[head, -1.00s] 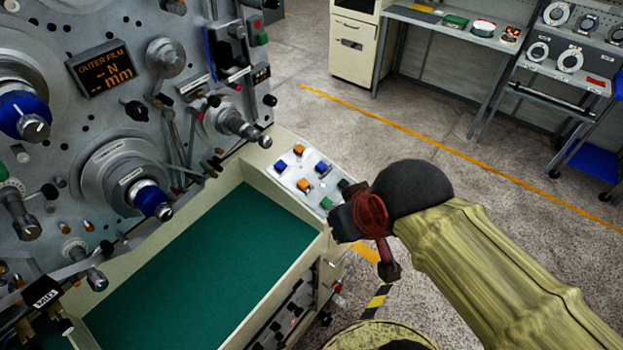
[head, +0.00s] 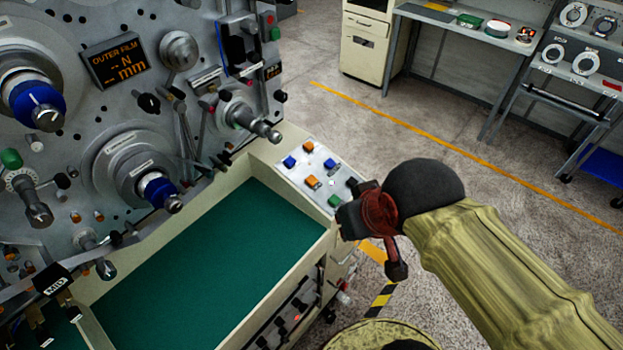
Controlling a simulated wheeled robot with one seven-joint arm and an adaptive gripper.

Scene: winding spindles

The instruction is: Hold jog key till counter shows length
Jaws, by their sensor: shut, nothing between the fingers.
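A sloped key panel (head: 296,165) at the right end of the winding machine carries several square keys in blue, orange, white and green. A green key (head: 335,200) is at its near right corner. My gripper (head: 350,217) is shut and empty beside that near corner; part of it is hidden behind my own wrist, and I cannot tell whether it touches the panel. A dark display (head: 116,63) on the machine face reads "OUTER FILM", "-- N" and "-- mm" in orange, with no digits. I cannot read which key is the jog key.
The machine face (head: 75,120) holds spindles, knobs and levers that stick out on the left. A green-floored tray (head: 205,270) lies below it.

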